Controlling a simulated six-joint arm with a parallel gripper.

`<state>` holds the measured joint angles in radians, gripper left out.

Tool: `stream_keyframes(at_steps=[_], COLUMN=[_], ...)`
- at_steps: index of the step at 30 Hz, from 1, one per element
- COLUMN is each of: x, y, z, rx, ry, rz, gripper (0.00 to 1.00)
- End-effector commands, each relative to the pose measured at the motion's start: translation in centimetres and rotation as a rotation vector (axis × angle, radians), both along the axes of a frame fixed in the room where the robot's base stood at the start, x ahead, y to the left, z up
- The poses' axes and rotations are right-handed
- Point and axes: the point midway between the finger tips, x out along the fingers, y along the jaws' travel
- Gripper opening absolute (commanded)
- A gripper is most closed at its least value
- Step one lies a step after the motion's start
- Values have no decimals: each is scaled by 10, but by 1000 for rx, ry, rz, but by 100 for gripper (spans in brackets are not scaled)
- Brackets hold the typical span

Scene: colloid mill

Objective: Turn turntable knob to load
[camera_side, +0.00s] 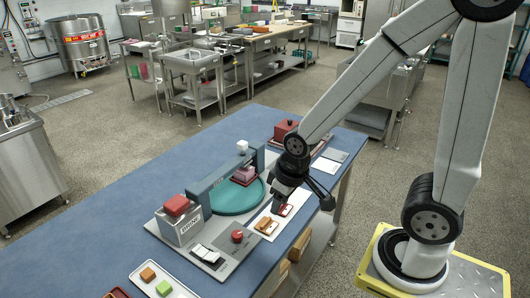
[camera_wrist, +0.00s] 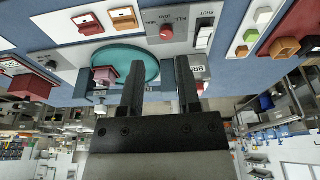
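The red knob (camera_side: 237,236) sits on the grey machine plate at the front, beside the white rocker switches. My gripper (camera_side: 303,200) hangs over the right side of the table, to the right of the turntable and apart from the knob. In the wrist view its two black fingers (camera_wrist: 160,62) are spread with nothing held between them.
A grey box (camera_side: 186,226) with a red top stands left of the turntable. Coloured blocks (camera_side: 148,273) lie on a white tray at the front left. The blue table (camera_side: 125,215) is clear further left.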

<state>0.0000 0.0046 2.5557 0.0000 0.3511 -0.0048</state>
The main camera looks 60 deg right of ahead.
Motion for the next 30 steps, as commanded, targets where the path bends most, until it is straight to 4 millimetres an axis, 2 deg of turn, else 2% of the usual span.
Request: stream_keyframes(at_steps=[1,3,4,14,24,30], x=[2,6,8,54,108,127], y=[0,0,0,2,4,5], z=[0,-2,-3,-24,-70,-95], rx=[-1,-5,-7,-41,-68,-73], ry=[2,9,13,82,170,208], rz=[6,19,28,218,476,594], gripper=[60,83,85,85,85,85])
